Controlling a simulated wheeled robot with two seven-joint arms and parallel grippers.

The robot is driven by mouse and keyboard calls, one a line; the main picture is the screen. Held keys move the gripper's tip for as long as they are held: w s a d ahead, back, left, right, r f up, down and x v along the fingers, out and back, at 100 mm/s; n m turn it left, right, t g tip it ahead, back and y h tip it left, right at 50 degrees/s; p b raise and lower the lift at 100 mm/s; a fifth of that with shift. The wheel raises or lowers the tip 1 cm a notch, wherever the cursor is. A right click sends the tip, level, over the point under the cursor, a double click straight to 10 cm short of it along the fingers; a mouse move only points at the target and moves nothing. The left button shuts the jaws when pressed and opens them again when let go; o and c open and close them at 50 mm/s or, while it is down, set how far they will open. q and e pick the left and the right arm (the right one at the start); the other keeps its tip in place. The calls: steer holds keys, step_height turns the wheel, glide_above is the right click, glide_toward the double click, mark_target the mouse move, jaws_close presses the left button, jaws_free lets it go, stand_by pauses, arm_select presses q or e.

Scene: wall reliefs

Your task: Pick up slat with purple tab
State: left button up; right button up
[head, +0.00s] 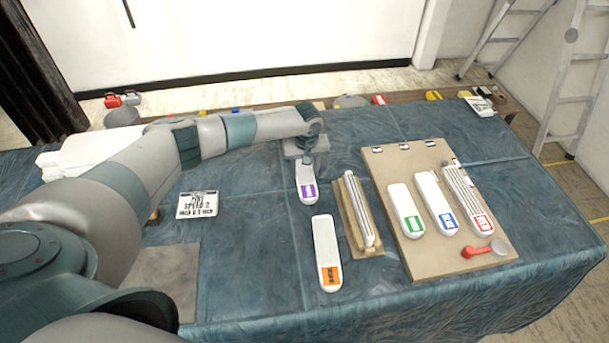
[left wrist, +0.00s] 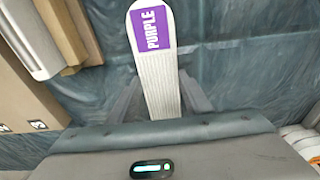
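The slat with the purple tab (head: 306,182) is white and narrow, with a purple label at its near rounded end. In the left wrist view the slat (left wrist: 158,70) runs down the middle, and its label reads PURPLE. My left gripper (head: 308,142) is over the slat's far part and hides it in the head view. In the left wrist view the fingers of my left gripper (left wrist: 160,82) lie on both sides of the slat, close to its edges. I cannot tell whether they touch it or whether the slat is lifted. My right gripper is not in view.
A slat with an orange tab (head: 326,255) lies nearer on the blue cloth. A narrow wooden tray (head: 347,222) with a metallic bar is to the right. A tan board (head: 430,262) holds green, blue and red tabbed slats and a red-handled tool (head: 483,250). A sign (head: 198,204) is left.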

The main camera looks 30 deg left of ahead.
mark_target(307, 175)
arm_select(q)
steer(key=shift+r, duration=0.1)
